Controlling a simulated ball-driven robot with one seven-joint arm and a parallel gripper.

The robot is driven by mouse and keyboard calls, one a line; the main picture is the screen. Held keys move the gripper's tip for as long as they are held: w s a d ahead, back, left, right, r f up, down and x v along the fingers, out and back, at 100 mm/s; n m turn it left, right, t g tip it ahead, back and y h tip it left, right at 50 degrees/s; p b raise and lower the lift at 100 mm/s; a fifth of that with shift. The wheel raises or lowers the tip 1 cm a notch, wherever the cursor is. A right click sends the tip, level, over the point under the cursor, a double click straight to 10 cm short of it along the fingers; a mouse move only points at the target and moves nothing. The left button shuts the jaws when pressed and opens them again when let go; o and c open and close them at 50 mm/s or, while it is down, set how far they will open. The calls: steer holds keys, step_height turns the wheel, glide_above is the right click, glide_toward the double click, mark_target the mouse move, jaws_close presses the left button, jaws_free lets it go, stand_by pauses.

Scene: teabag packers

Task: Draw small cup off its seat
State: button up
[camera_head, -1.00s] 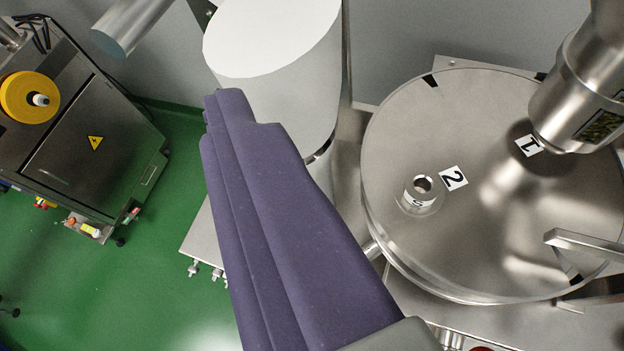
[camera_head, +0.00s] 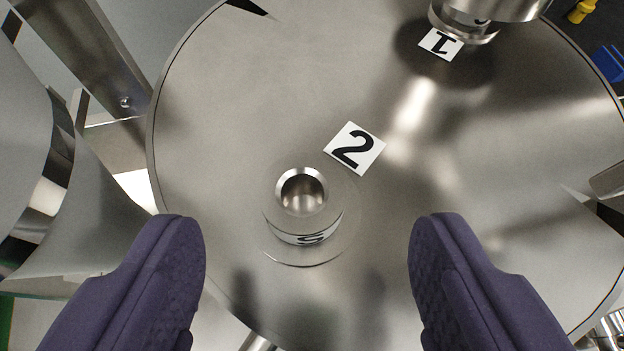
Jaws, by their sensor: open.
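The small cup (camera_head: 303,225) is a short metal cylinder with an open round top and a white label with a dark letter on its side. It stands upright on its round seat (camera_head: 344,245) on the metal turntable disc (camera_head: 240,110), beside the white "2" tag (camera_head: 355,149). My gripper (camera_head: 305,265) is open, with its two purple fingers wide apart at the lower left and lower right. The cup shows between them, a little beyond the fingertips and left of the middle of the gap. Nothing is held.
A metal cylinder head (camera_head: 490,12) hangs over the "1" tag (camera_head: 440,43) at the top right. A metal bracket (camera_head: 606,181) reaches over the disc's right edge. A large cylinder (camera_head: 25,160) stands at the left. The disc around the cup is clear.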

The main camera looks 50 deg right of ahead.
mark_target(302, 199)
steer(key=x, duration=0.4)
steer(key=shift+a+f+b, duration=0.2)
steer(key=shift+f+b, duration=0.1)
steer(key=shift+b, duration=0.1)
steer(key=c, duration=1.2)
step_height(302, 199, up, 10)
steer(key=p, duration=0.5)
steer(key=shift+r, duration=0.1)
